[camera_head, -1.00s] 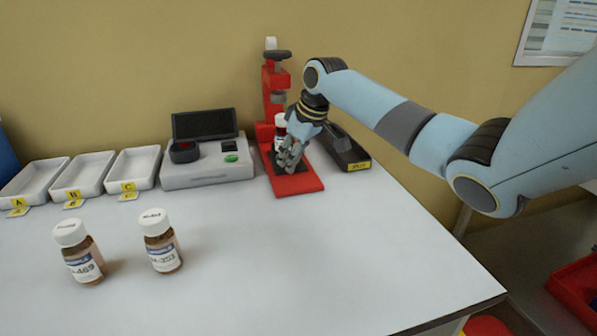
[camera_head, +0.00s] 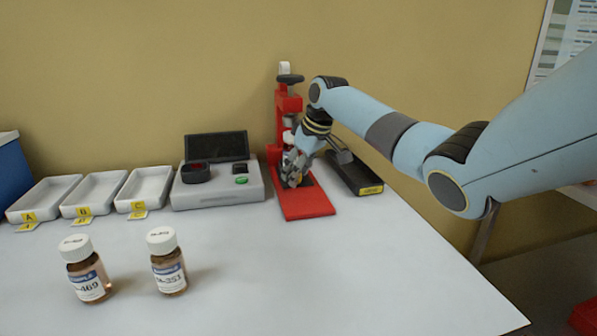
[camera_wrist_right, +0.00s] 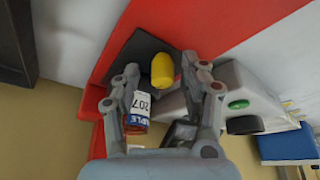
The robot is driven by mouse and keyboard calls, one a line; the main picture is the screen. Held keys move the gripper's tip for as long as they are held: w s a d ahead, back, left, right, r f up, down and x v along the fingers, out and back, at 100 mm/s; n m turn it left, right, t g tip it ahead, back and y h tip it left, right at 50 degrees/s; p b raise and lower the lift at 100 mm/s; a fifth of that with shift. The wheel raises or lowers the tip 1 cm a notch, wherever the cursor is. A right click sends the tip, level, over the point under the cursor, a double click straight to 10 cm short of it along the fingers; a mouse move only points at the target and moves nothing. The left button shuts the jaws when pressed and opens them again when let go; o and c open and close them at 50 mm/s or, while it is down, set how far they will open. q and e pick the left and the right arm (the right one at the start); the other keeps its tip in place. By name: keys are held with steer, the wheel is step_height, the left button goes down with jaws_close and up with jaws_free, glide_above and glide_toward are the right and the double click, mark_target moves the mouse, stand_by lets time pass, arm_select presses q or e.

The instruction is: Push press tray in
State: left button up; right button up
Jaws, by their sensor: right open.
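The red press (camera_head: 284,120) stands at the back of the table. Its red tray (camera_head: 308,205) sticks out toward the front, with a dark pad (camera_wrist_right: 140,48) on it. My right gripper (camera_head: 293,178) is low over the tray, in front of the press column. In the right wrist view the gripper (camera_wrist_right: 167,75) has its fingers spread, with a yellow knob-like piece (camera_wrist_right: 162,70) showing between the tips. I cannot tell whether the fingers touch the tray. My left gripper is out of view.
A grey device with a screen (camera_head: 218,188) is left of the press, and a black box (camera_head: 355,175) right of it. White trays marked A (camera_head: 45,196), B (camera_head: 95,190) and C (camera_head: 145,186) are farther left. Two sample bottles (camera_head: 85,268) (camera_head: 166,260) stand in front. The right front table is clear.

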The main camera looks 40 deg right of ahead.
steer(key=v, duration=1.2)
stand_by(0.4)
